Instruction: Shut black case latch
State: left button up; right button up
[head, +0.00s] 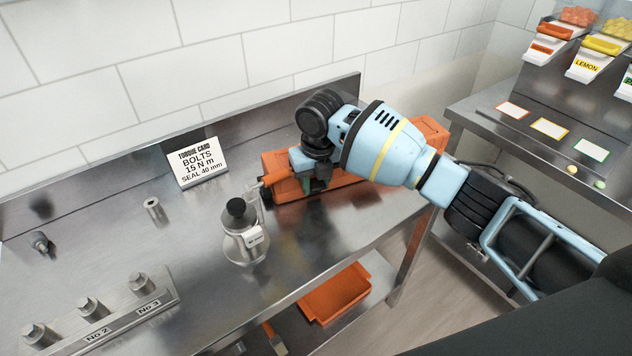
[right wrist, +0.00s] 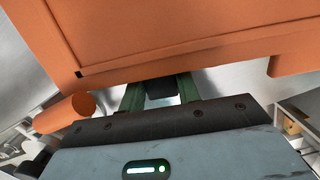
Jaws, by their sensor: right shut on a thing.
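An orange case (head: 276,160) lies on the steel table against the back ledge, largely covered by my right arm in the head view. Its orange wall (right wrist: 180,35) fills the top of the right wrist view and looks closed there. My right gripper (head: 318,184) is at the case's front. In the right wrist view its green fingers (right wrist: 160,100) are shut on the black latch (right wrist: 161,86), just below the edge of the case. Whether the latch is fastened cannot be told. My left gripper is not in view.
A steel flask with a black knob (head: 243,240) stands just left of the gripper. A torque card (head: 200,163) is behind it. Bolts in a numbered holder (head: 110,318) are at front left. An orange bin (head: 335,295) sits on the lower shelf.

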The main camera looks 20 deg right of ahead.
aim_at(317, 183)
jog(key=o, duration=0.8)
jog(key=shift+o, duration=0.9)
jog(key=r, duration=0.6)
jog(key=shift+s+r, duration=0.2)
jog(key=shift+s, duration=0.1)
jog(key=shift+s+r, duration=0.1)
jog(key=shift+r, duration=0.55)
jog(key=shift+f, duration=0.1)
